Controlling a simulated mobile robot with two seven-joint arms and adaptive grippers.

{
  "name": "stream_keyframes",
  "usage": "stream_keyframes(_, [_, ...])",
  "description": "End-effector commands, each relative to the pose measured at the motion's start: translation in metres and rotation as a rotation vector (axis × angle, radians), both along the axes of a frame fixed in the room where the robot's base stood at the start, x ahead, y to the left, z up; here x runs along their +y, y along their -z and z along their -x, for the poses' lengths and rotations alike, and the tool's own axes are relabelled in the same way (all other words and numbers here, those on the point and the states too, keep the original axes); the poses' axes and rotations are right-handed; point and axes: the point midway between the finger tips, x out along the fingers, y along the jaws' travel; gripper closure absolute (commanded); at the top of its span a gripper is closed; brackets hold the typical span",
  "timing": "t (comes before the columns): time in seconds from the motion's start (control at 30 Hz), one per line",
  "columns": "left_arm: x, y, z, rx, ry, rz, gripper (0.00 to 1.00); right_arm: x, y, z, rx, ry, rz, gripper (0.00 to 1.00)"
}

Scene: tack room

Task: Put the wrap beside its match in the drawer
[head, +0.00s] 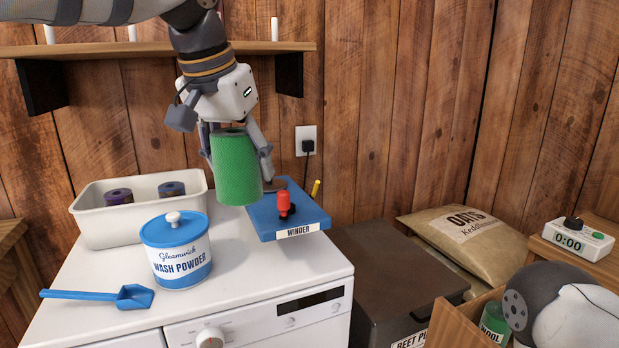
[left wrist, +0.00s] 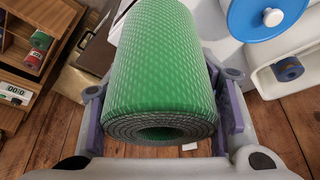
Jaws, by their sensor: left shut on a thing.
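My left gripper (head: 237,160) is shut on a rolled green wrap (head: 237,172) and holds it roughly upright above the washing machine, in front of the blue winder (head: 287,220). In the left wrist view the green wrap (left wrist: 160,75) fills the middle, with a finger on each side and its spiral end facing the camera. The open wooden drawer (head: 462,322) is at the lower right in the head view. A green roll (head: 494,320) marked WOOL stands in it, partly hidden by my own arm. The left wrist view shows a green roll (left wrist: 41,40) and a red roll (left wrist: 33,60) in wooden compartments.
A white tub (head: 105,222) with a purple and a blue roll, a wash powder tin (head: 178,258) and a blue scoop (head: 130,297) occupy the machine top. A dark bin (head: 385,270) and an oats sack (head: 470,235) lie between machine and drawer. A timer (head: 578,240) stands at right.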

Motion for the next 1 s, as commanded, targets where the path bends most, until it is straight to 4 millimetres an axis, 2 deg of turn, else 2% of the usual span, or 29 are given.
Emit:
stream_keyframes(0.2, [-0.015,0.07,0.012,0.005,-0.015,-0.006,0.82,0.0,0.0,0.0,0.0,0.0,0.0,1.0])
stream_keyframes(0.33, [-0.01,0.123,0.03,0.008,-0.051,-0.008,0.82,0.0,0.0,0.0,-0.001,0.0,0.0,1.0])
stream_keyframes(0.5, [0.024,0.191,0.072,0.006,-0.159,-0.011,0.82,0.0,0.0,0.0,0.0,0.0,0.0,1.0])
stream_keyframes(0.6, [0.05,0.217,0.1,0.002,-0.245,-0.009,0.82,0.0,0.0,0.0,0.0,0.0,0.0,1.0])
stream_keyframes(0.7, [0.069,0.231,0.12,-0.001,-0.313,-0.005,0.82,0.0,0.0,0.0,0.0,0.0,0.0,1.0])
stream_keyframes(0.77, [0.075,0.235,0.127,-0.001,-0.339,-0.003,0.82,0.0,0.0,0.0,0.0,0.0,0.0,1.0])
stream_keyframes(1.0, [0.079,0.237,0.131,-0.002,-0.353,0.001,0.82,0.0,0.0,0.0,0.0,0.0,0.0,1.0])
